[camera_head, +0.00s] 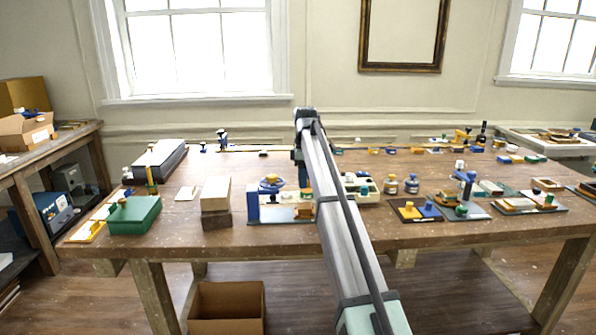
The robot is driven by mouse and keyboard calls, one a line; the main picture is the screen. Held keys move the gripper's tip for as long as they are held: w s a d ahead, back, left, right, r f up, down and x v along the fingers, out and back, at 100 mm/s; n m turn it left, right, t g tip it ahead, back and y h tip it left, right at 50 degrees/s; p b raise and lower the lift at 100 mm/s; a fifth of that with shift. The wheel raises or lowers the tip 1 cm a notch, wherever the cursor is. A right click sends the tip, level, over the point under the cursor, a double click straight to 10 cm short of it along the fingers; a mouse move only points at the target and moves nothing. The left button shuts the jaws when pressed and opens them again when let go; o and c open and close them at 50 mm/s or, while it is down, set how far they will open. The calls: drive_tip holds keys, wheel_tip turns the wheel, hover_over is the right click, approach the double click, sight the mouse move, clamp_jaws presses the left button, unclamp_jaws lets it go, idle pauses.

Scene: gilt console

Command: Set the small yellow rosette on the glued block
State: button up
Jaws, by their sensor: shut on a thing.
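My gripper (302,182) hangs down at the far end of my arm, over the middle of the table. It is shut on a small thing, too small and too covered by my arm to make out. I cannot tell which piece is the small yellow rosette. A small yellow piece (409,207) stands on a dark mat (405,217) right of my arm, beside a blue one. The glued block cannot be told apart; blocks on grey mats (527,208) lie farther right.
A blue-wheeled press (270,188) stands just left of my gripper. A pale block stack (215,193) and a green box (133,215) are farther left. Two jars (411,184) stand right of my arm. Small pieces line the table's back edge. A cardboard box (227,305) sits below.

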sight(304, 206)
drive_tip(key=shift+f, duration=0.1)
drive_tip(key=shift+f, duration=0.1)
drive_tip(key=shift+f, duration=3.55)
drive_tip(key=shift+f, duration=0.2)
drive_tip(key=o, duration=1.1)
drive_tip(key=shift+r, duration=0.1)
wheel_tip(304, 206, up, 14)
drive_tip(key=shift+f, duration=0.2)
